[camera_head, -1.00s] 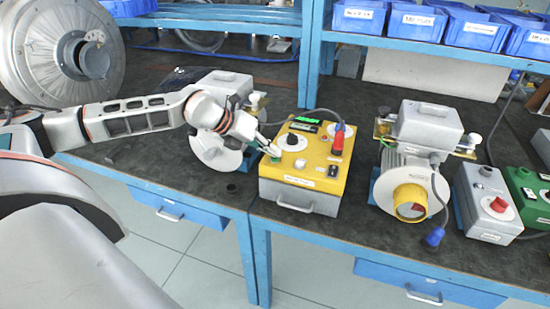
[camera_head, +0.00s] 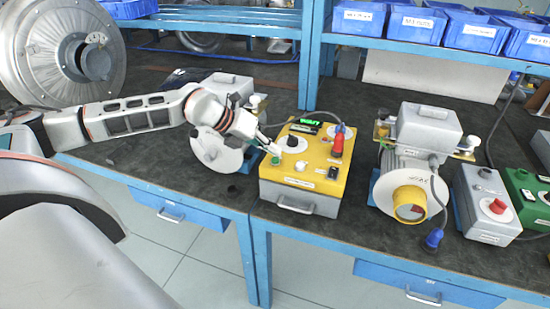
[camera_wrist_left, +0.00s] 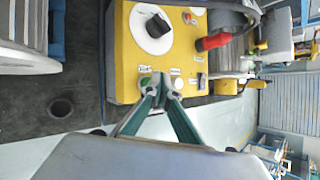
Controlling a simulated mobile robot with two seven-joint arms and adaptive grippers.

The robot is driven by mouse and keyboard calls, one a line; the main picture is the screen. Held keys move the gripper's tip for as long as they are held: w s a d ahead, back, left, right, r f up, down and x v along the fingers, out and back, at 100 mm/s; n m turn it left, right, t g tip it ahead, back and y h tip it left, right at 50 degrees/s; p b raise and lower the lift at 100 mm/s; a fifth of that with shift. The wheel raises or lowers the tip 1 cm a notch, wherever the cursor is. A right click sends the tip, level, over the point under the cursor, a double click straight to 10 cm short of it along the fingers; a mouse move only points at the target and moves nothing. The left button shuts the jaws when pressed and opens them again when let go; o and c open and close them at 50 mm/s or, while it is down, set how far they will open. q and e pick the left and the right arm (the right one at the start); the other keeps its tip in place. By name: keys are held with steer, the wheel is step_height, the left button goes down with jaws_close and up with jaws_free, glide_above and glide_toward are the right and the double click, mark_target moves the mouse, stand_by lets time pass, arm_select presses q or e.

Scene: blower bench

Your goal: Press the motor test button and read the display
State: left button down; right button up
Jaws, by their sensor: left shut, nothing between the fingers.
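The yellow-topped test box (camera_head: 325,178) stands on the bench. Its small green-lit display (camera_head: 310,119) is at the back of the panel; the characters are too small to read surely. A green button (camera_head: 276,161) is at the panel's left front corner. My left gripper (camera_head: 272,148) is shut and empty, its tips close above and behind that button. In the left wrist view the shut fingertips (camera_wrist_left: 161,80) are just right of the green button (camera_wrist_left: 145,82); I cannot tell whether they touch it. The black knob (camera_head: 293,142) is on a white dial behind the button.
A red plug (camera_head: 337,143) with a cable stands at the panel's right. Blower motors stand left and right (camera_head: 400,175) of the box. Grey (camera_head: 487,203) and green (camera_head: 530,192) control boxes are farther right. Bare bench lies between box and right motor.

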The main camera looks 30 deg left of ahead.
mark_target(273, 160)
stand_by(0.3)
arm_select(q)
step_height(273, 160, up, 2)
steer(key=shift+p, duration=0.55)
steer(key=shift+r+p, duration=0.85)
steer(key=shift+r, duration=0.7)
